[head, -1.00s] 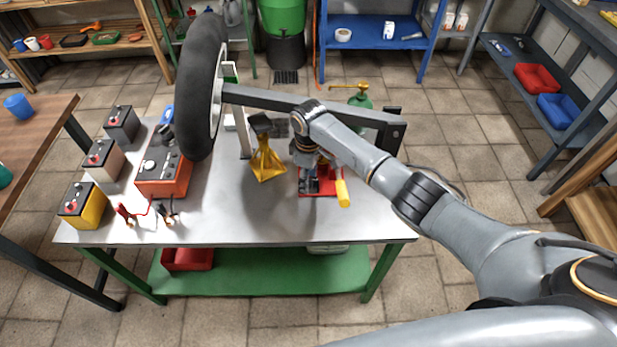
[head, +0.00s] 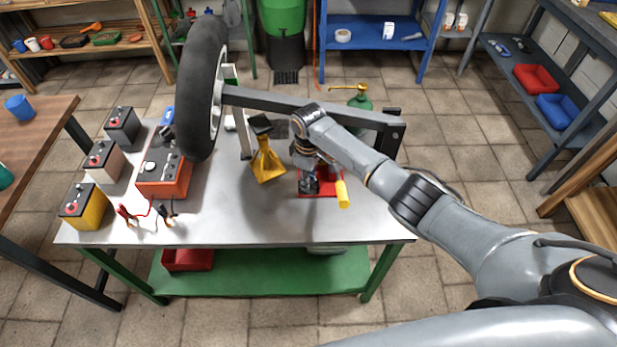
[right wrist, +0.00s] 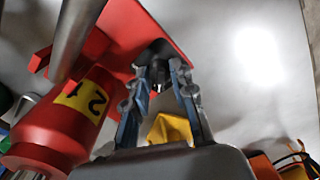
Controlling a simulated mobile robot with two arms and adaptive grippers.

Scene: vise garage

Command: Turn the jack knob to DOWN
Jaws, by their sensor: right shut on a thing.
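The red jack (head: 333,188) stands on the metal-topped workbench, with a yellow-ended handle (head: 343,196) at its right. In the right wrist view its red body (right wrist: 62,120) carries a yellow "2 t" label, and its red base plate (right wrist: 125,30) lies beyond. My right gripper (head: 309,188) is low over the jack's left side. In the right wrist view my right gripper (right wrist: 164,76) is shut on a small dark knob (right wrist: 158,86) by the plate. The fingertips hide most of the knob, and no position marking can be read. My left gripper is not in view.
A yellow jack stand (head: 266,163) is close left of my gripper. A wheel (head: 203,90) and a long grey beam (head: 262,97) stand behind. An orange charger (head: 165,178) and several batteries are at the left. The bench's front right is clear.

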